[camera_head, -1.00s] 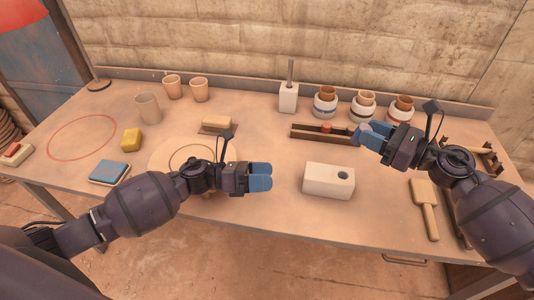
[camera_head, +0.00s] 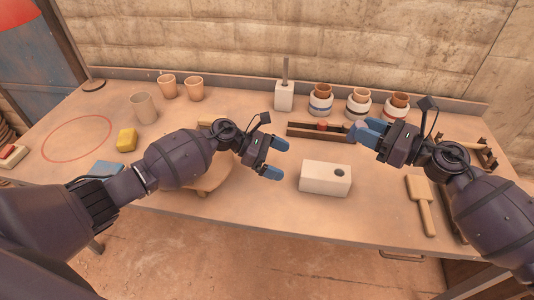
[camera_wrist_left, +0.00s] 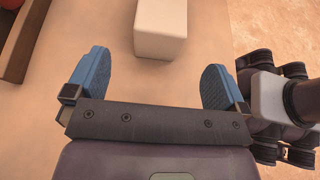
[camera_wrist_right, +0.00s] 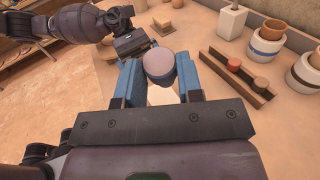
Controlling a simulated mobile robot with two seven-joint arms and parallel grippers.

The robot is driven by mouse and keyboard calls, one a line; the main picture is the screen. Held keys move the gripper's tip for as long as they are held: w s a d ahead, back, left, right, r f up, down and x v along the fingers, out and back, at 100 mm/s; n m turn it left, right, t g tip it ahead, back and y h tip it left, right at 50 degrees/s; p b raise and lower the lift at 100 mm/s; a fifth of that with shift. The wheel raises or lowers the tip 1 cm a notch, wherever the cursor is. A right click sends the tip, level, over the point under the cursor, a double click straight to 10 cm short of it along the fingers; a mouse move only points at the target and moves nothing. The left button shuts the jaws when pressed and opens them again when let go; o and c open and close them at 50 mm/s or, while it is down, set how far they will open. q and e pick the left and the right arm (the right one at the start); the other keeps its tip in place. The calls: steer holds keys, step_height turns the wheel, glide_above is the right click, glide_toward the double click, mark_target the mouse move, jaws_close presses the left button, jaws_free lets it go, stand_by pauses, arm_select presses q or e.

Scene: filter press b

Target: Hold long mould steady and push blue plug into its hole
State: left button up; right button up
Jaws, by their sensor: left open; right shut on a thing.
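The long mould (camera_head: 325,178) is a pale block lying on the table, with a dark round hole (camera_head: 340,173) near the right end of its top. My left gripper (camera_head: 276,158) is open and empty just left of the mould. In the left wrist view the mould's near end (camera_wrist_left: 160,32) lies ahead of the spread fingers. My right gripper (camera_head: 367,130) is shut on a plug with a round, pale mauve-blue top, taken as the blue plug (camera_wrist_right: 160,65). It is behind and right of the mould, away from the hole. The plug's lower part is mostly hidden.
Several banded jars (camera_head: 357,108) and a white holder (camera_head: 284,97) stand at the back.

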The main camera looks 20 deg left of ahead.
mark_target(303, 167)
arm_select(q)
steer(key=x, duration=0.7)
steer(key=shift+d+f, duration=0.1)
steer(key=shift+d, duration=0.15)
steer(key=c, duration=1.4)
steer(key=shift+o, duration=0.2)
arm_select(e)
steer(key=shift+w+a+r+g+h, duration=0.15)
steer(key=shift+w+r+h, duration=0.05)
steer(key=shift+r, duration=0.25)
steer(key=shift+w+a+r+g+h, duration=0.15)
steer(key=shift+r+h, duration=0.05)
steer(key=shift+r, duration=0.25)
steer(key=shift+w+a+r+n, duration=0.1)
steer(key=shift+w+a+n, duration=0.1)
steer(key=shift+a+n, duration=0.1)
steer(key=f, duration=0.1)
steer(key=g, duration=0.1)
steer(key=a+f+n+g, duration=0.1)
steer(key=shift+w+f+h, duration=0.3)
steer(key=shift+w+h, duration=0.05)
steer(key=shift+h, duration=0.05)
steer(key=shift+n+g+h, duration=0.5)
steer(key=shift+g+h, duration=0.2)
steer(key=shift+g, duration=0.2)
steer(key=f, duration=0.2)
steer(key=s+f, duration=0.1)
steer(key=f, duration=0.1)
steer(key=shift+d, duration=0.4)
